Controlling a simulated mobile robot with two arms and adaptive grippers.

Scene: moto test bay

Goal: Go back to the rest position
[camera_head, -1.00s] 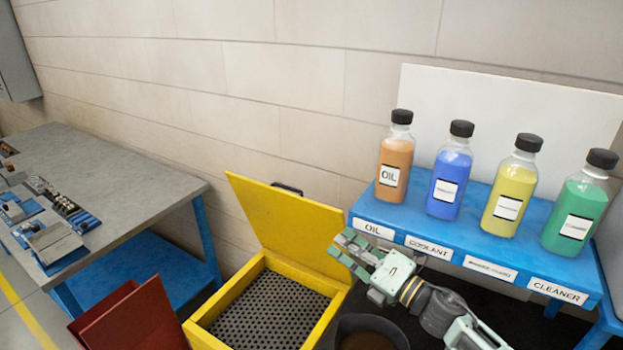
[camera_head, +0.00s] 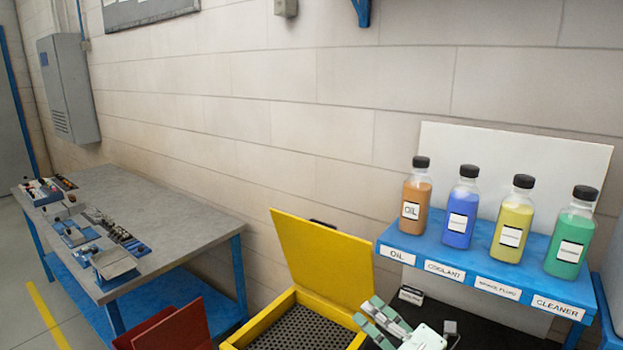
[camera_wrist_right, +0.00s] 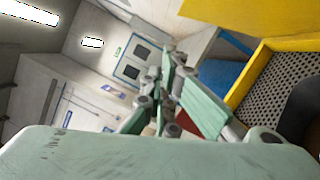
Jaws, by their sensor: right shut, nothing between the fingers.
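My right gripper (camera_head: 382,322) shows at the bottom of the head view, in front of the yellow box and below the bottle shelf. Its pale green fingers are shut with nothing between them. The fingers also show in the right wrist view (camera_wrist_right: 165,90), with the yellow box to their right. The rest of my right arm is mostly cut off by the lower edge of the head view. My left gripper is not in view.
A yellow box (camera_head: 318,252) stands with its lid up. A blue shelf (camera_head: 468,262) holds several bottles, including an orange oil bottle (camera_head: 415,196). A grey workbench (camera_head: 185,225) with parts stands at left. A red bin (camera_head: 172,330) is at the bottom. Open floor (camera_head: 18,300) shows far left.

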